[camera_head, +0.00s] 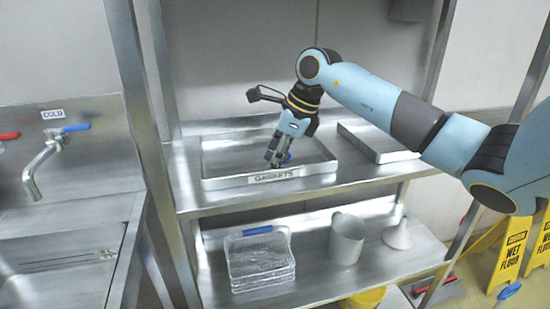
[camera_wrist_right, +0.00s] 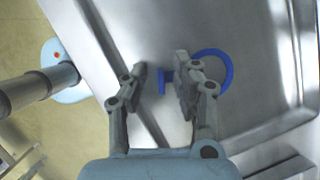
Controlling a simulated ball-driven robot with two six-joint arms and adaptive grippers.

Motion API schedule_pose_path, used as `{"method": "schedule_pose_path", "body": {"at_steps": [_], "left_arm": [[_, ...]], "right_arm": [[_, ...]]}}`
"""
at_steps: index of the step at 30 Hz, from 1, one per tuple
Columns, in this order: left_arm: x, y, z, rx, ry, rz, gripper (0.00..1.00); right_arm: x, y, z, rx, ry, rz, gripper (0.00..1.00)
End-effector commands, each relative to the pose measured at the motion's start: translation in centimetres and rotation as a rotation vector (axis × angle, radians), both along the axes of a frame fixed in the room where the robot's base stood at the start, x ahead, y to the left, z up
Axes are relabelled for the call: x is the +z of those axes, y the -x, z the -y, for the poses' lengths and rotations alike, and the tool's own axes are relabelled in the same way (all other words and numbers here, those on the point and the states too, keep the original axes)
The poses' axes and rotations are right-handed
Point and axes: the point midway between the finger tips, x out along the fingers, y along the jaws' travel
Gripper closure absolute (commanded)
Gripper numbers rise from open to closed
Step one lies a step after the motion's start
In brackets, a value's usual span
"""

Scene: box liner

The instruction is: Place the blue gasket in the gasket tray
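The blue gasket (camera_wrist_right: 228,70) is a ring with a small tab. In the right wrist view it is over the bare metal floor of the gasket tray (camera_wrist_right: 265,110). My right gripper (camera_wrist_right: 160,80) is open; the tab shows between its fingers, and the right finger covers part of the ring. Whether the gasket rests flat on the floor is hard to tell. My left gripper is not in view.
A second shallow metal tray (camera_head: 385,150) stands right of the gasket tray on the shelf. The lower shelf holds a wire basket (camera_head: 260,262), a grey pitcher (camera_head: 347,240) and a funnel (camera_head: 397,235). A sink with a tap (camera_head: 42,162) is at left. Metal posts frame the shelves.

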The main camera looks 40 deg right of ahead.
Motion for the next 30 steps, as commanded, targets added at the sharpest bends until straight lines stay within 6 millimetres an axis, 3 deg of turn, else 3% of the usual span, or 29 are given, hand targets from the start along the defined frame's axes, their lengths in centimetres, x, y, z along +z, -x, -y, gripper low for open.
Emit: {"method": "schedule_pose_path", "body": {"at_steps": [11,24,30], "left_arm": [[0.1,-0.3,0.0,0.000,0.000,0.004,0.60],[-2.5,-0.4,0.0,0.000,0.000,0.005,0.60],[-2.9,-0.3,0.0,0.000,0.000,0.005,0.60]], "right_arm": [[1.0,0.2,0.3,0.001,0.005,0.004,0.71],[9.3,3.4,2.1,0.001,0.006,0.001,0.71],[11.1,3.9,2.4,0.000,0.001,0.000,0.71]]}}
